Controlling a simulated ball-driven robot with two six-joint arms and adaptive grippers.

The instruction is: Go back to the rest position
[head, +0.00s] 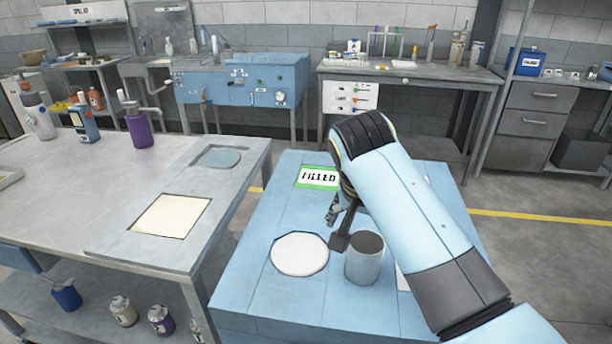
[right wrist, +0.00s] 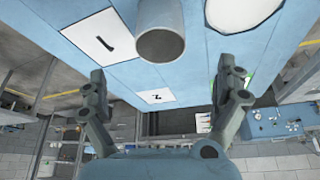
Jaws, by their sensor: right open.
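My right gripper (head: 338,228) hangs over the blue table (head: 250,290), beside a grey cylindrical cup (head: 364,258). In the right wrist view the gripper (right wrist: 163,70) has its fingers wide apart with nothing between them. The cup (right wrist: 160,42) stands beyond the fingertips there, apart from them. In the head view the cup is upright, and my right forearm hides part of the table behind it. My left gripper is in neither view.
A white disc (head: 300,254) and a green-edged FILLED label (head: 318,178) lie on the blue table. Numbered white cards (right wrist: 102,34) show in the wrist view. A grey bench (head: 60,190) with bottles, including a purple one (head: 139,130), stands left. Floor separates the tables from back benches.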

